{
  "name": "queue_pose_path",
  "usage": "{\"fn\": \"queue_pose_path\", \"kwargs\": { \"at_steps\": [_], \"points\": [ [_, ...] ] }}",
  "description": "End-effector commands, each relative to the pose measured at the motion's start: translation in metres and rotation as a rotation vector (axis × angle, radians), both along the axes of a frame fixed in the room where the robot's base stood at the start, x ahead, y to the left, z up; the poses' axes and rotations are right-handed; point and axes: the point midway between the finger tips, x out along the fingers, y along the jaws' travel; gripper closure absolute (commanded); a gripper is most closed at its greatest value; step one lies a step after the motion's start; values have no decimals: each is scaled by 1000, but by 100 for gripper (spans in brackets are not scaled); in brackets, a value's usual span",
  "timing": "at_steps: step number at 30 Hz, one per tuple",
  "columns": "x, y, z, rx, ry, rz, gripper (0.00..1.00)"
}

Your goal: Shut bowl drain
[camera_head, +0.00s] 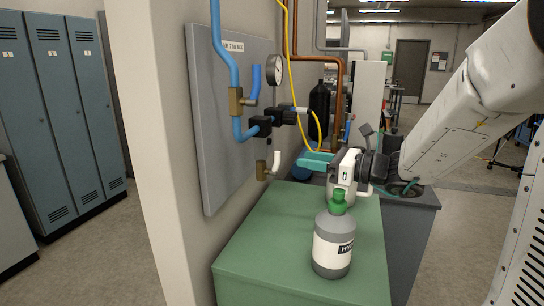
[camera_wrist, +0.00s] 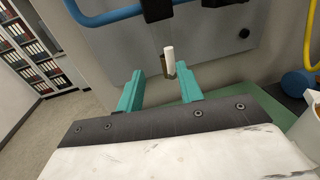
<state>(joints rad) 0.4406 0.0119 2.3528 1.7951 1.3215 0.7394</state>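A small brass drain cock (camera_head: 262,171) with a white lever (camera_head: 276,161) sits low on the grey wall panel. It matches the brass fitting (camera_wrist: 183,71) with the white lever (camera_wrist: 168,58) in the wrist view. I take this as the bowl drain. The lever stands nearly upright, slightly tilted. My gripper (camera_head: 315,162) is to the right of the drain, over the green cabinet, with its teal fingers pointing towards the panel. In the wrist view the fingers of my gripper (camera_wrist: 159,89) are spread apart with nothing between them. The lever shows beyond the gap, apart from both fingertips.
A grey bottle with a green cap (camera_head: 331,245) stands on the green cabinet (camera_head: 250,255), below my arm. Blue pipe (camera_head: 219,40), a black valve body (camera_head: 262,126) and a gauge (camera_head: 274,70) are above the drain. A yellow hose (camera_head: 290,75) hangs nearby.

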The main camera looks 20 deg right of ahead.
Motion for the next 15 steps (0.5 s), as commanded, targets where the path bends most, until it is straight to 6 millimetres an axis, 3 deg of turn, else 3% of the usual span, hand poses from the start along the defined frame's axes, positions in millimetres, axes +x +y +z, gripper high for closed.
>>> {"fn": "queue_pose_path", "kwargs": {
  "at_steps": [6, 15],
  "points": [
    [17, -13, -6, 42, 6, -52, 63],
    [51, 19, -6, 42, 6, -50, 63]
  ]
}}
